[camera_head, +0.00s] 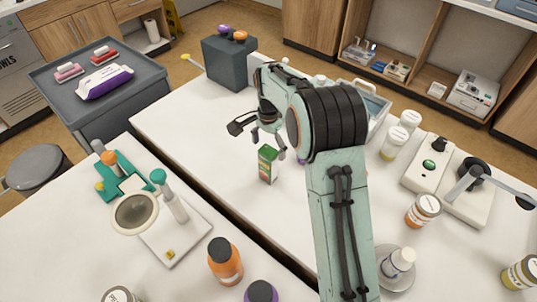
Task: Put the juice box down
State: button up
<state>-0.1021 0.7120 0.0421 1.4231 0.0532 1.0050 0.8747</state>
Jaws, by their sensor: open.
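The juice box (267,164), a small green and orange carton, stands upright on the white table (229,160) near the gap between the two tabletops. My gripper (258,134) is above and just behind it, with its dark fingers spread apart. The fingers look clear of the box's sides, though the arm hides part of this area. My arm comes in from the lower right and covers part of the table behind the box.
Pill bottles (394,142) stand to the right. A dark grey box (229,60) is at the back. Bare tabletop lies left of the juice box.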

notch_tip(320, 180, up, 8)
jog(key=r, duration=0.1)
jog(key=s+d+r+n, duration=0.2)
jog(key=s, duration=0.4)
jog(key=s+d+r+n, duration=0.1)
jog(key=s+r+n, duration=0.15)
jog(key=s, duration=0.45)
jog(key=s+f+n, duration=0.2)
jog(key=s, duration=0.8)
jog(key=s+d+f+n, duration=0.1)
jog(key=s+f+n, duration=0.1)
jog(key=s, duration=0.7)
jog(key=shift+s+n+y, duration=0.35)
jog(key=shift+n+y, duration=0.05)
jog(key=shift+n, duration=0.45)
